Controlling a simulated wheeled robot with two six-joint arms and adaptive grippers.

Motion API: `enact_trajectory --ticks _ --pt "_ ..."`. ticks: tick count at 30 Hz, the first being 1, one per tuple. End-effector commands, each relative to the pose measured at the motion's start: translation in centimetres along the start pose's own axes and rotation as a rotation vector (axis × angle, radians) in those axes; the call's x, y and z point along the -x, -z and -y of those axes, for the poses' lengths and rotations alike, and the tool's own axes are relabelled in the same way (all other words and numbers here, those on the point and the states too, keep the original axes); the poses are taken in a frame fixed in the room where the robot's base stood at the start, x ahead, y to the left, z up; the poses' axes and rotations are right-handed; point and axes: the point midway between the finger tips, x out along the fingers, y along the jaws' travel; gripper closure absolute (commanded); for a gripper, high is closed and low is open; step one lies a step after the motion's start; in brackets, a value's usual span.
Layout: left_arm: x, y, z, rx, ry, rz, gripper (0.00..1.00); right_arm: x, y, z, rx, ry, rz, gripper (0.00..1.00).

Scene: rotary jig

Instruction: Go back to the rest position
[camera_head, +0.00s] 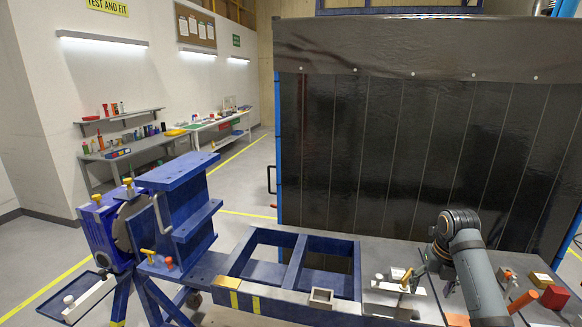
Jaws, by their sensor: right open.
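My right arm comes in from the lower right, and its right gripper (432,279) hangs over the grey worktop at the right. It looks open, and I see nothing held between its fingers. The blue rotary jig (180,205), with a round plate and yellow and orange knobs, stands at the left, well apart from the gripper. My left gripper is not in view.
A blue frame with two open bays (262,237) lies between jig and worktop, with a small grey square box (321,297) at its front. A dark curtain (400,140) stands behind.

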Motion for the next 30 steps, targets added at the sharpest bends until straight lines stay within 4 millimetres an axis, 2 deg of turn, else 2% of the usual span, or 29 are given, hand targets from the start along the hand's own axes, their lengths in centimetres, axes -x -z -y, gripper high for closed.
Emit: enact_trajectory --ticks 9,17,20,23,27,30 --pt "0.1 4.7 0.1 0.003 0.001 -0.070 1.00 -3.2 2.5 -1.1 -0.248 0.020 0.016 0.31" --pt "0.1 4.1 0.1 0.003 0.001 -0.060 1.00 -7.0 6.5 -2.6 -0.607 0.026 0.048 0.31" --pt "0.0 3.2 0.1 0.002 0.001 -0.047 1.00 -8.6 8.9 -3.3 -0.803 0.020 0.064 0.31" --pt "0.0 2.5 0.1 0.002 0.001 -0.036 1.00 -10.5 12.3 -4.2 -1.068 0.001 0.081 0.31" --pt "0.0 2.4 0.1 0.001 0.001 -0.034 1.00 -12.2 18.3 -5.3 -1.558 -0.055 0.099 0.31" --pt "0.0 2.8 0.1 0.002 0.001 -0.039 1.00 -12.4 21.7 -5.8 -1.862 -0.099 0.100 0.31"
